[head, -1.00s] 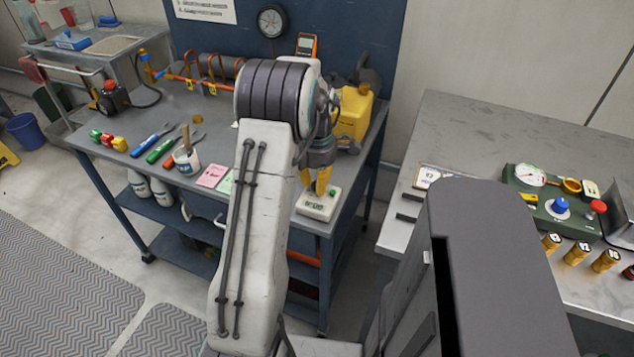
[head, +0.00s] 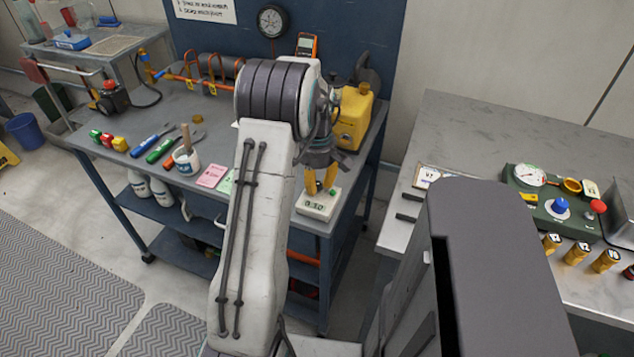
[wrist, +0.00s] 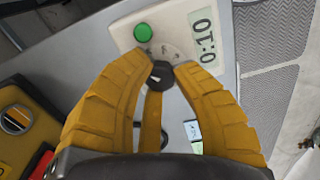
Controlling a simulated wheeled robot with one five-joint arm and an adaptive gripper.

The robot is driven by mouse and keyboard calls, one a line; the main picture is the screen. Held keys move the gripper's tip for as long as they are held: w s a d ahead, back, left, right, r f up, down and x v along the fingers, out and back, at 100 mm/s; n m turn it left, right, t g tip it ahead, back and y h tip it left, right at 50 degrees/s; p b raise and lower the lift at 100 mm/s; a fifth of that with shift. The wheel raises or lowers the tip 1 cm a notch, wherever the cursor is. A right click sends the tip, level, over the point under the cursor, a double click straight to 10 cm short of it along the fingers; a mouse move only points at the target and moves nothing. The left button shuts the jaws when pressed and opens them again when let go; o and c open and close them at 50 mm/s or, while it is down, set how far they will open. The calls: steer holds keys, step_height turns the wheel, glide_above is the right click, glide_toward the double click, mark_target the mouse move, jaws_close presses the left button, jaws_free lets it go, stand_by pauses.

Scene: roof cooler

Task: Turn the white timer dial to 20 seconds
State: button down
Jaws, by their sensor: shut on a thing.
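The white timer (head: 318,206) sits at the front right corner of the grey workbench (head: 215,112). The dial (wrist: 161,74) is a small dark knob on a pale round face with small marks, too small to read. My gripper (wrist: 163,73) has its yellow fingers closed on the dial from both sides. In the head view my gripper (head: 320,188) reaches down onto the timer, and its fingers hide the dial.
A yellow container (head: 353,118) stands behind my gripper. A second bench (head: 470,125) with a green gauge panel (head: 522,180) stands right, across a gap.

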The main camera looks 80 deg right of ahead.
mark_target(317, 184)
steer(key=shift+a+f, duration=0.1)
steer(key=shift+f, duration=0.05)
stand_by(0.4)
steer(key=c, duration=0.9)
jaws_free()
steer(key=shift+c, duration=0.2)
steer(key=shift+r, duration=0.2)
step_height(317, 184, up, 12)
steer(key=shift+o, duration=0.2)
steer(key=shift+f, duration=0.1)
